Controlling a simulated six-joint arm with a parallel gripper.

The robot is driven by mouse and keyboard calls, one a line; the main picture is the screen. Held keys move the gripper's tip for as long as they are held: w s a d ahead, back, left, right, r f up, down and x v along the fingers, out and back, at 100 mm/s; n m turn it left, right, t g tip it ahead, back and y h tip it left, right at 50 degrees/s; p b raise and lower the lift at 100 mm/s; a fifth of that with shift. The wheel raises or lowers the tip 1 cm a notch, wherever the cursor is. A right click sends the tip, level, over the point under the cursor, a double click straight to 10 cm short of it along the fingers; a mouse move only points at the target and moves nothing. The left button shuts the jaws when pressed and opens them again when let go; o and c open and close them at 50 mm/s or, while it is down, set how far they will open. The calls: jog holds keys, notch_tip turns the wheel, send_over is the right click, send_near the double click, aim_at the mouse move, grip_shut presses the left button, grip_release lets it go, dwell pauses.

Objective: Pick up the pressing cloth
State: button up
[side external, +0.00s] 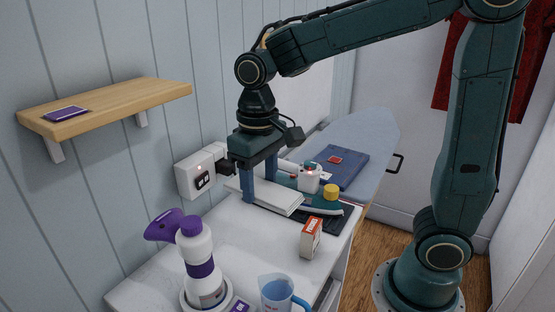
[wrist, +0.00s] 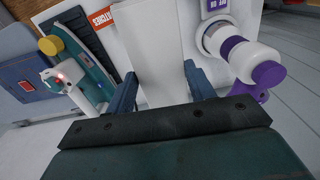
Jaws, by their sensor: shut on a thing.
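The pressing cloth (side external: 283,202) is a white, flat folded piece at the back of the white worktop in the side view. My gripper (side external: 259,188) points down over it, with one blue finger on each side. In the wrist view my gripper (wrist: 160,92) is shut on the cloth (wrist: 153,45), which runs as a white strip between the two fingers. I cannot tell whether the cloth touches the worktop or is slightly raised.
An iron (side external: 312,182) with a yellow knob stands close right of the cloth. A wall socket (side external: 202,172) is left, and a wooden shelf (side external: 108,107) above.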

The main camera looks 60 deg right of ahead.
jog(key=shift+r, duration=0.4)
